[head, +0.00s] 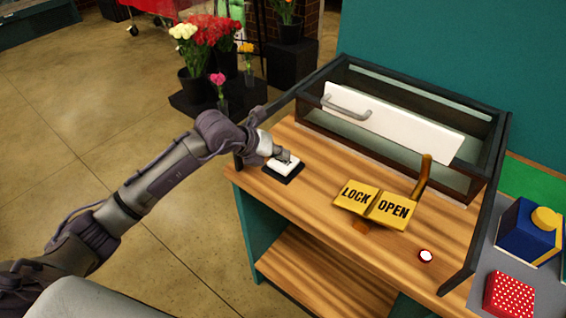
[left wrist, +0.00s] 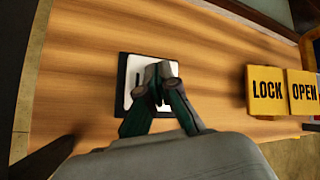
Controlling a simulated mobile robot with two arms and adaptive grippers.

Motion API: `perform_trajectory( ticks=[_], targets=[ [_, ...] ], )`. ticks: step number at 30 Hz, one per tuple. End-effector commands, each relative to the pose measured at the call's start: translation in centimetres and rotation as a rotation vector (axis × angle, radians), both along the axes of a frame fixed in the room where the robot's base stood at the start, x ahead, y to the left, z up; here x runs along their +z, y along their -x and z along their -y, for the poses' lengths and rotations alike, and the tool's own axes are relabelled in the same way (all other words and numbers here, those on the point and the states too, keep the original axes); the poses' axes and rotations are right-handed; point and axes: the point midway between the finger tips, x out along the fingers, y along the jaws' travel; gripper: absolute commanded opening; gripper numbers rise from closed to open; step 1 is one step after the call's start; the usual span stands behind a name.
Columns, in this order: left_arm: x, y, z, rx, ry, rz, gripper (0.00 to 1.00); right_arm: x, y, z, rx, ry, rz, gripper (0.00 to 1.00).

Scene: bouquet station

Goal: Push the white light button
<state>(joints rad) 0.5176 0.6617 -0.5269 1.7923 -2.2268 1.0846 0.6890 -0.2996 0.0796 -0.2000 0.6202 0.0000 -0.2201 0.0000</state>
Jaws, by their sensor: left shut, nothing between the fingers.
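A white switch plate (head: 281,166) in a black square frame sits near the left end of the wooden counter. It also shows in the left wrist view (left wrist: 134,78), with a dark mark on its face. My left gripper (head: 283,155) is shut and empty, its fingertips right over the plate. In the left wrist view the closed fingertips (left wrist: 157,75) cover part of the white face. I cannot tell whether they touch it. A small round white button with a red rim (head: 425,256) lies at the counter's front right. My right gripper is not in view.
A yellow LOCK/OPEN sign (head: 374,204) with an upright lever (head: 422,178) stands mid-counter. Behind is a glass-sided case with a white handled front (head: 390,120). Blue (head: 530,232) and red dotted boxes (head: 509,296) sit at right. Flower pots (head: 197,87) stand beyond the counter.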

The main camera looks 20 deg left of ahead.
Motion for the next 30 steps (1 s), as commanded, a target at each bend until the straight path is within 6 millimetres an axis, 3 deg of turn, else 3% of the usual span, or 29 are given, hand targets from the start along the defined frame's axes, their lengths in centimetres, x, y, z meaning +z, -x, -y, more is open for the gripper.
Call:
perform_trajectory(
  ticks=[20, 30],
  targets=[
    [-0.4, 0.0, 0.0, 0.0, -0.001, -0.001, 0.0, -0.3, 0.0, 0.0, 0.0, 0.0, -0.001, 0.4],
    [0.9, 0.0, 0.0, 0.001, 0.0, -0.002, 0.0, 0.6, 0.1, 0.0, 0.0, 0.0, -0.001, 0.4]
  ],
)
